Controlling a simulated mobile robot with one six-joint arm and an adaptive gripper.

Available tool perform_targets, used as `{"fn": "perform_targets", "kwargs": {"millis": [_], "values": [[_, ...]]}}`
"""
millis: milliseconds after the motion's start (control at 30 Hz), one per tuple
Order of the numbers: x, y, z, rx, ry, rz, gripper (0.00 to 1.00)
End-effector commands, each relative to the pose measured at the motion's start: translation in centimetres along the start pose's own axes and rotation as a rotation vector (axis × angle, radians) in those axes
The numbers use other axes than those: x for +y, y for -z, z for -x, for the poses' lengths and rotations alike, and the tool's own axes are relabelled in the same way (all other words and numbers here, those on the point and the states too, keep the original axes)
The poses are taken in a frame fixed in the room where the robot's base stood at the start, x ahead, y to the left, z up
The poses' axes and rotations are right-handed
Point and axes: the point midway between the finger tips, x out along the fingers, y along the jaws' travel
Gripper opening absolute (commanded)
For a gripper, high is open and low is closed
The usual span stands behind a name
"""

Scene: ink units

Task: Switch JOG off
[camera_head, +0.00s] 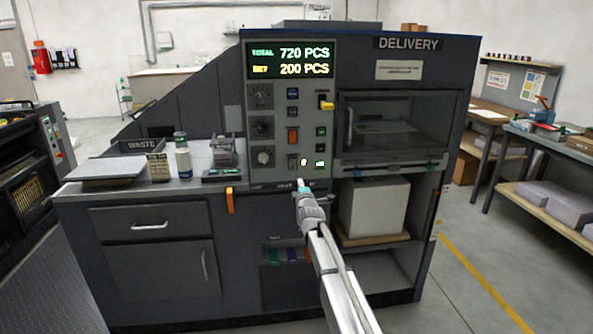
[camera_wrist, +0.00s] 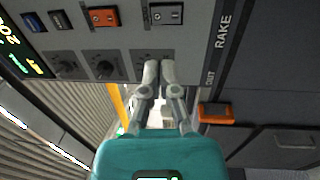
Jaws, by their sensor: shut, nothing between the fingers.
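The grey control panel (camera_head: 279,168) stands under a green and yellow display in the head view. It carries a blue rocker (camera_head: 292,93), an orange rocker (camera_head: 292,136) and a grey switch (camera_head: 293,160). In the wrist view the orange rocker (camera_wrist: 103,17) and the grey switch (camera_wrist: 165,13) show at the top. In the head view my gripper (camera_head: 301,184) is at the panel's lower edge.
Dark knobs (camera_wrist: 103,65) sit beside the switches; one is partly hidden behind my fingers. An orange handle (camera_head: 229,200) sticks out below the counter. Waste trays and bottles stand left.

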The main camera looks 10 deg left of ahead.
Motion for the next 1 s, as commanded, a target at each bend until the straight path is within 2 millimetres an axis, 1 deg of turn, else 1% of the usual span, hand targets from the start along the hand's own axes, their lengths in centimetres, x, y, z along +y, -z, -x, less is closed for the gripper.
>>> {"fn": "perform_targets", "kwargs": {"millis": [400,567,767,1000], "values": [[0.1,0.2,-0.1,0.002,-0.008,0.010,0.00],[0.1,0.2,-0.7,0.002,-0.007,0.010,0.00],[0.1,0.3,-2.5,0.002,-0.007,0.011,0.00],[0.2,0.3,-6.0,0.003,-0.007,0.011,0.00]]}}
